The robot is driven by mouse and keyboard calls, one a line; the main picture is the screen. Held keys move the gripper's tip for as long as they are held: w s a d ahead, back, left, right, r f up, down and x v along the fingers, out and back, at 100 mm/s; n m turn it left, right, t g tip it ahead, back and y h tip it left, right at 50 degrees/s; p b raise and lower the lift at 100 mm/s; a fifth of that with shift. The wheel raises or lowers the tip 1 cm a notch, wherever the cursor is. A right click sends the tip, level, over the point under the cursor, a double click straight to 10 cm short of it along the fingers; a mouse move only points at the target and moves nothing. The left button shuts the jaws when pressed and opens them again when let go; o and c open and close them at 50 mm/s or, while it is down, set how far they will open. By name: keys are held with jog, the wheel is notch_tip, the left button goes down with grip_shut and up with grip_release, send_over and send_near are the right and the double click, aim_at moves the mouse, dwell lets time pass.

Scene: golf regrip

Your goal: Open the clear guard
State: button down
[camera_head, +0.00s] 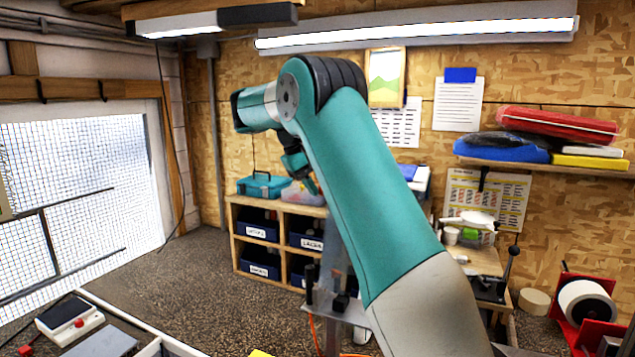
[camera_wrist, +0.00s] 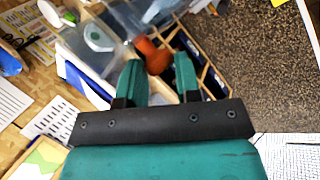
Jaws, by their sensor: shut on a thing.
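My gripper (camera_wrist: 158,62) shows two teal fingers in the wrist view, shut on an orange-red knob (camera_wrist: 152,54). The knob sits between the fingertips and partly behind them. A greyish see-through panel, which looks like the clear guard (camera_wrist: 112,60), lies beside the knob on its left in the wrist view. Its edges are blurred and I cannot tell how far it is tilted. In the head view my gripper (camera_head: 306,178) points down in front of the shelf unit. My arm hides much of the area behind it there, and the knob cannot be made out.
A wooden shelf unit (camera_head: 268,228) with labelled dark blue bins stands at the back; a teal toolbox (camera_head: 262,186) is on top. A workbench (camera_head: 480,262) is to the right of my arm. The left floor is fairly clear.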

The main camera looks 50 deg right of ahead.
jog(key=shift+a+f, duration=0.25)
jog(key=shift+f, duration=0.6)
jog(key=c, duration=1)
grip_release()
jog(key=shift+w, duration=0.1)
jog(key=shift+o, duration=1)
jog(key=shift+w+f, duration=0.1)
jog(key=shift+w, duration=0.1)
jog(key=shift+s+d+r, duration=0.1)
jog(key=shift+r, duration=0.1)
jog(key=shift+r, duration=0.15)
jog(key=shift+s, duration=0.1)
